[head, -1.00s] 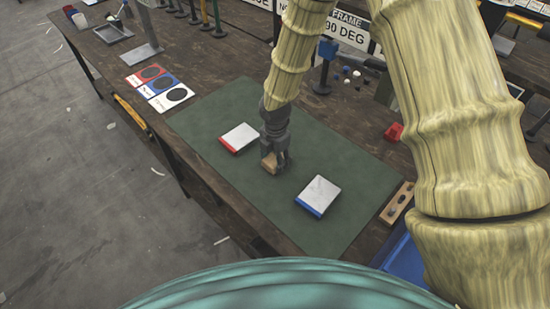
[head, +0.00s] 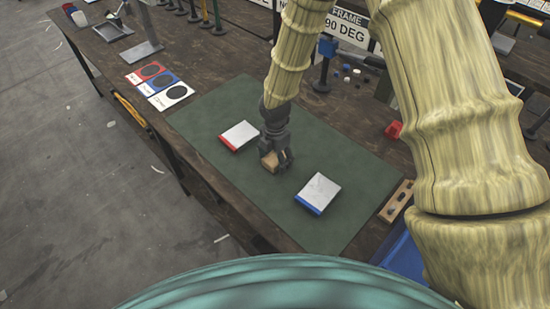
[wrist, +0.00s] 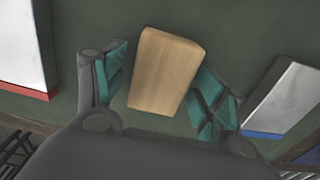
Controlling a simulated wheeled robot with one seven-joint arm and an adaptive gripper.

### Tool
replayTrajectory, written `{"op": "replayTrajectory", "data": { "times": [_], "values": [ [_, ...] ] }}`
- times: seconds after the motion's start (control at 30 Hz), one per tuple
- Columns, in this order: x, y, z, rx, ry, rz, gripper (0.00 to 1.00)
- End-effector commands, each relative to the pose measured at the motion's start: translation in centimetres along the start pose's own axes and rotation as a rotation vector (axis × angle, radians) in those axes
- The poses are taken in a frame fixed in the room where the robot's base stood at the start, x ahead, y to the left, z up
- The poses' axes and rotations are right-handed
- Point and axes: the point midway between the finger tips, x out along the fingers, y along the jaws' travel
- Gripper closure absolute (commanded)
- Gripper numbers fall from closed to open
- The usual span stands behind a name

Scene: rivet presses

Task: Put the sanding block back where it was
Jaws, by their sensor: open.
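The sanding block is a plain light-wood block (head: 270,164) on the green mat (head: 215,112), between two white-topped pieces. My gripper (head: 275,160) is low over the mat at the block, and hides part of it in the head view. In the wrist view the block (wrist: 166,70) lies between the two open teal-padded fingers, slightly tilted, with a gap on each side. Whether the block rests flat on the mat is hard to tell.
A white piece with a red edge (head: 240,135) lies left of my gripper, and one with a blue edge (head: 319,192) lies right. A wooden piece with holes (head: 397,201) sits beside the mat's right edge. Red, blue and white cards (head: 160,85) lie at the left. The mat's near part is clear.

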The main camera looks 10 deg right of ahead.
Motion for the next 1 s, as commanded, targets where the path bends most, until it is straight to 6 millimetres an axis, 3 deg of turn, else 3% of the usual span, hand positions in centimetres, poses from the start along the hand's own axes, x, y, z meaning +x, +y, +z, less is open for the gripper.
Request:
{"op": "replayTrajectory", "data": {
  "times": [0.17,0.8,1.0],
  "values": [
    [-1.5,0.0,0.1,0.001,0.000,0.002,0.29],
    [-10.2,0.1,0.1,0.001,0.000,0.004,0.29],
    [-11.6,0.0,0.0,0.000,0.000,0.002,0.29]
  ]
}}
